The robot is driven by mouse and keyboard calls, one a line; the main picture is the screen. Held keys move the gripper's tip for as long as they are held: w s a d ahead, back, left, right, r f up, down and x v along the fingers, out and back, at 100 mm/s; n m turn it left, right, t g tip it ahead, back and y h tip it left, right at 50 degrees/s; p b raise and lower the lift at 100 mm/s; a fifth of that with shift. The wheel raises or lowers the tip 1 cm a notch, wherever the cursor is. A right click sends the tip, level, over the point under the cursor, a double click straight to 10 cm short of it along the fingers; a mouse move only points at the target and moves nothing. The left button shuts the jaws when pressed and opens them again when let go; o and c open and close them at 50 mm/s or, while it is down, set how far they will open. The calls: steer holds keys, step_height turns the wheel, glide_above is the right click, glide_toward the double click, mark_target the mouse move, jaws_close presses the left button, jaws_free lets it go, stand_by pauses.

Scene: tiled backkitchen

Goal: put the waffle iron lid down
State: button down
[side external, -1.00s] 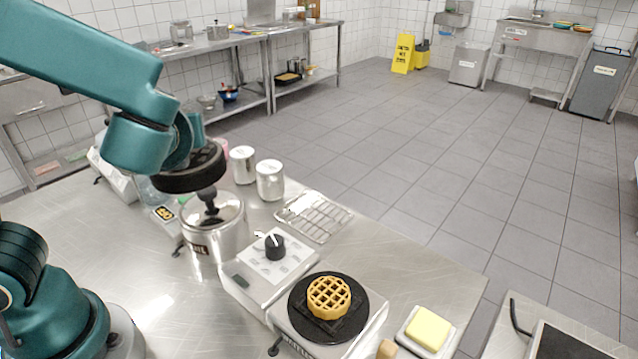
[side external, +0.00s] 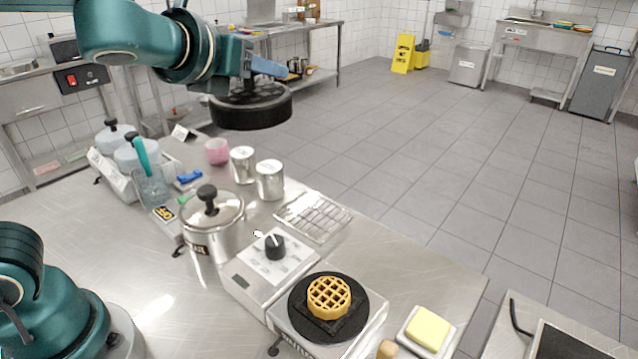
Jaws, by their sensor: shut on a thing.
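The waffle iron lid (side external: 250,108) is a dark, round, thick disc, held in the air in the upper left of the view, about level. My gripper (side external: 248,72) is above it and shut on it; its fingertips are partly hidden. A blue piece shows at its right side. The waffle iron (side external: 262,262) is a pale box with a black dial, lower in the view on the steel table. Its round black plate (side external: 300,322) is uncovered and bears a golden round waffle (side external: 329,297). The lid is well away from the plate, up and to the left in the picture.
A lidded steel pot (side external: 212,232) stands left of the waffle iron. Two metal canisters (side external: 270,180), a pink cup (side external: 217,151) and a wire rack (side external: 314,216) are behind. A butter dish (side external: 427,331) sits at the right. The steel table (side external: 420,265) is bare near its right edge.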

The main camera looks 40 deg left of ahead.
steer(key=w+d+f+m+h, duration=0.2)
steer(key=w+d+f, duration=0.25)
steer(key=f, duration=0.25)
steer(key=w+d+f+m+h, duration=0.2)
steer(key=w+d+f, duration=0.1)
steer(key=w+f, duration=0.3)
steer(key=shift+t, duration=0.3)
steer(key=d+f, duration=0.2)
steer(key=d, duration=0.1)
steer(key=d+f, duration=0.3)
steer(key=d, duration=0.1)
steer(key=d+f, duration=0.3)
steer(key=d, duration=0.1)
steer(key=shift+d+f, duration=0.15)
steer(key=shift+f, duration=1.95)
steer(key=shift+f, duration=0.15)
steer(key=shift+c, duration=2.3)
jaws_free()
